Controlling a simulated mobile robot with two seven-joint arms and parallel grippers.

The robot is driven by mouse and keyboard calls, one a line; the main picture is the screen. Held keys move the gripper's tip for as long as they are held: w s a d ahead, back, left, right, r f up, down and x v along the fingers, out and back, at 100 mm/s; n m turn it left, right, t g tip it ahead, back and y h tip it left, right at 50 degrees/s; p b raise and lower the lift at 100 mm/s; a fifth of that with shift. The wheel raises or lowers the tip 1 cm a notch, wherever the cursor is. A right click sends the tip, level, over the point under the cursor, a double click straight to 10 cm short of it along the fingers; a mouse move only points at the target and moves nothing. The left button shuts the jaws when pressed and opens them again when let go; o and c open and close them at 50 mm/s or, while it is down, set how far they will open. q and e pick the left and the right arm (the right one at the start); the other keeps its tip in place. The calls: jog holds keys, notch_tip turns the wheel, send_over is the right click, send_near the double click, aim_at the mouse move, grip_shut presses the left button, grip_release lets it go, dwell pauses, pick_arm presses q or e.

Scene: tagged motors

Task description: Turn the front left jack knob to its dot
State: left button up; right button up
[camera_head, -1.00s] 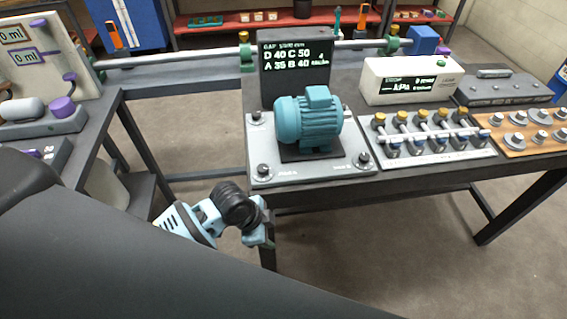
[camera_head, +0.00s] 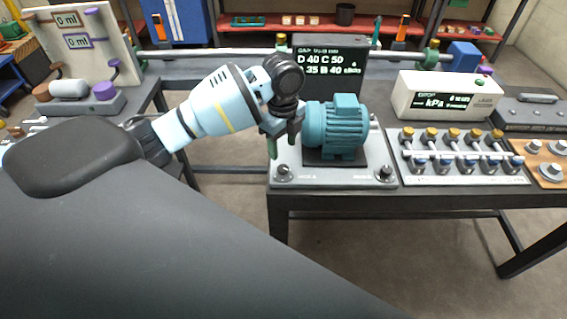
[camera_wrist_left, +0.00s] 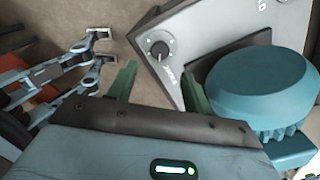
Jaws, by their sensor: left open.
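The front left jack knob (camera_head: 283,171) is a dark round knob at the front left corner of the grey motor plate (camera_head: 330,179). In the left wrist view the knob (camera_wrist_left: 160,50) is black with a pale pointer line, and small pale marks lie around it. A teal motor (camera_head: 336,128) stands on the plate. My left gripper (camera_head: 282,143) is open and empty, above and behind the knob in the head view. In the left wrist view its green fingers (camera_wrist_left: 158,87) are apart, with the knob in the gap beyond the tips.
Another jack knob (camera_head: 385,173) is at the plate's front right corner. A black display (camera_head: 330,69) stands behind the motor. A valve panel (camera_head: 463,180) and a white gauge box (camera_head: 447,95) are to the right. Open floor lies before the bench.

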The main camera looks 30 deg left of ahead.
aim_at(283, 168)
pick_arm(q)
jog(key=shift+f, duration=3.9)
pick_arm(e)
jog(key=shift+s+f, duration=0.25)
pick_arm(q)
jog(key=shift+c, duration=0.4)
jog(key=c, duration=0.9)
jog(key=shift+r+n+p, duration=0.2)
jog(key=shift+n+p, duration=0.1)
jog(key=shift+n, duration=1.4)
jog(key=n, duration=0.2)
jog(key=shift+f+n, duration=0.2)
jog(key=shift+n, duration=0.2)
jog(key=n, duration=0.5)
jog(key=shift+n, duration=0.3)
pick_arm(e)
jog(key=shift+w+d+r, duration=0.15)
jog(key=shift+w+r, duration=0.8)
jog(key=shift+r, duration=0.1)
